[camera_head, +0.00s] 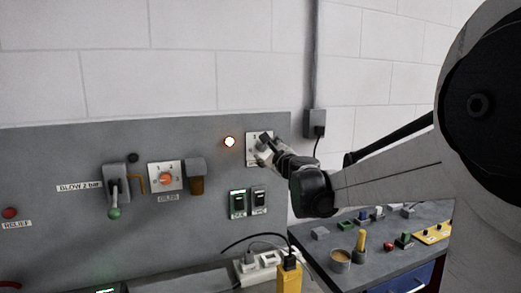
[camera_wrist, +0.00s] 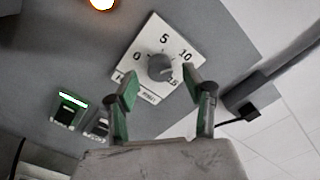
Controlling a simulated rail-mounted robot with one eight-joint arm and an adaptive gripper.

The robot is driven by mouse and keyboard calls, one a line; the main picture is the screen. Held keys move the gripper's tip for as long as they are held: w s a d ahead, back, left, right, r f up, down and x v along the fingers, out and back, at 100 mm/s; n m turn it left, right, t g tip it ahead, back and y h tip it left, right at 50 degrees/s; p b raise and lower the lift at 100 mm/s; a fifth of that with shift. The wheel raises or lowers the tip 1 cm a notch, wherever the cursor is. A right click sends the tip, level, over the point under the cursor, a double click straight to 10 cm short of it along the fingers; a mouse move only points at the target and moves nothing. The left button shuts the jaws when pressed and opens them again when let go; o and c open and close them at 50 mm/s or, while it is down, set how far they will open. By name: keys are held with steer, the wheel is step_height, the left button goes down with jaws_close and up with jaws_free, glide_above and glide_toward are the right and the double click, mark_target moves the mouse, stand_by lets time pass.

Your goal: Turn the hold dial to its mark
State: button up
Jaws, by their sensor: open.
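In the head view my gripper (camera_head: 266,151) is at the panel and partly covers the plate (camera_head: 252,143).
A lit lamp (camera_head: 229,141) is left of the plate. An orange-knobbed dial (camera_head: 165,179) and a green-tipped lever (camera_head: 114,212) are further left. A cable box (camera_head: 315,122) is to the right. A cluttered bench (camera_head: 375,245) stands lower right.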

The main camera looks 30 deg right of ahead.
steer(key=s+a, duration=0.1)
steer(key=s, duration=0.8)
steer(key=shift+s, duration=0.3)
steer(key=shift+a, duration=0.1)
steer(key=s+a+f+n+g+y, duration=0.2)
steer(key=s+a+f+n+y, duration=0.15)
steer(key=a+n, duration=0.45)
steer(key=s+a+f+n+g+y, duration=0.2)
steer(key=s+a+f+n, duration=0.3)
steer(key=a, duration=0.5)
steer(key=s+a+f+n+g+h, duration=0.1)
steer(key=s+f+n+g, duration=0.2)
steer(key=s+f+n, duration=0.3)
steer(key=s+a+f+n+g+h, duration=0.1)
steer(key=s+f+n, duration=0.5)
steer(key=s, duration=0.6)
steer(key=n+g+h, duration=0.1)
steer(key=n+g, duration=0.1)
steer(key=shift+f+n+g, duration=0.2)
steer(key=shift+n+g, duration=0.1)
steer(key=shift+g, duration=0.1)
